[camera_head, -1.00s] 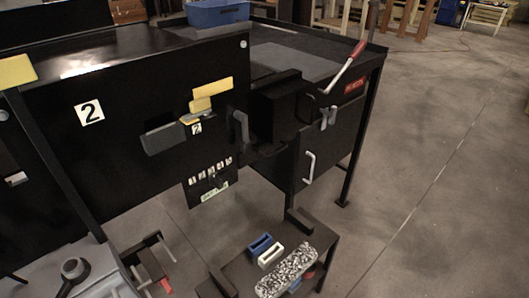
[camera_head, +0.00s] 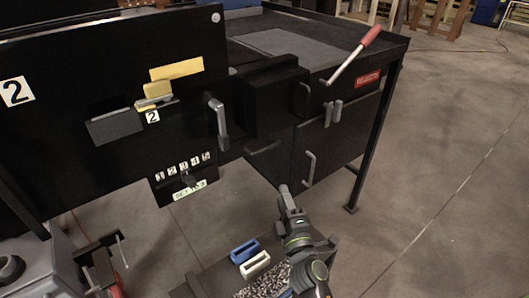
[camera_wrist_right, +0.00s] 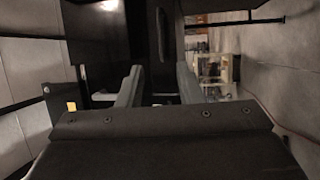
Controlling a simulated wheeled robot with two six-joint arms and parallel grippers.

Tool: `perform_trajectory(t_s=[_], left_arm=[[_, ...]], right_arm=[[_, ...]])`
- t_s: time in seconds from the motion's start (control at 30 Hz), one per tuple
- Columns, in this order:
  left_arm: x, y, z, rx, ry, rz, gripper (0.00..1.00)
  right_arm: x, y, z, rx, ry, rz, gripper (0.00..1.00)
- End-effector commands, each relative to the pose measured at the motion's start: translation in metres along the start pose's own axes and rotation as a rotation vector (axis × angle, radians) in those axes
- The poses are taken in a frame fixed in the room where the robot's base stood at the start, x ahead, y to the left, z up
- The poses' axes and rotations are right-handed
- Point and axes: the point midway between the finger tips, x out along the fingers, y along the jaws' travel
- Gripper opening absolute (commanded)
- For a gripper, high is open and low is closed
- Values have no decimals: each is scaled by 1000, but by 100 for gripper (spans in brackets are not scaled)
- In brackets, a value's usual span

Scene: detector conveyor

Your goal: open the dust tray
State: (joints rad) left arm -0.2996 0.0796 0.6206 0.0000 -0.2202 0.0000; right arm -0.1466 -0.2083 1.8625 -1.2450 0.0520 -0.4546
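The black machine (camera_head: 95,60) has a lower cabinet front at its right end, with an upright silver handle (camera_head: 309,168) on a shut door (camera_head: 335,145). A narrow slot-like front (camera_head: 264,148) sits left of this door. No part is clearly labelled as the dust tray, so I cannot tell which it is. My right gripper (camera_head: 288,197) is in front of and below the machine, apart from the handle. In the right wrist view its two grey fingers (camera_wrist_right: 159,85) stand apart, with nothing clearly held between them. My left gripper is not in view.
A low dark stand below holds a blue block (camera_head: 244,251), a white block (camera_head: 255,264) and a speckled piece (camera_head: 262,284), partly behind my arm. A red-handled lever (camera_head: 355,56), a latch (camera_head: 333,113) and a grey lever (camera_head: 217,122) stick out. Floor at right is clear.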

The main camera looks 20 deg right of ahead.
Motion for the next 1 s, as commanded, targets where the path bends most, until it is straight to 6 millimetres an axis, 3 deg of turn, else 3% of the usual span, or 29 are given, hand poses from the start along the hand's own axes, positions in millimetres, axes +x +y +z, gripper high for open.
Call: perform_trajectory(t_s=[0.7, 1.0], left_arm=[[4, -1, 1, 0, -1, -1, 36], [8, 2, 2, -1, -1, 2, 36]], right_arm=[[125, -2, 0, 1, 1, -1, 33], [159, -1, 0, 2, 0, -2, 33]])
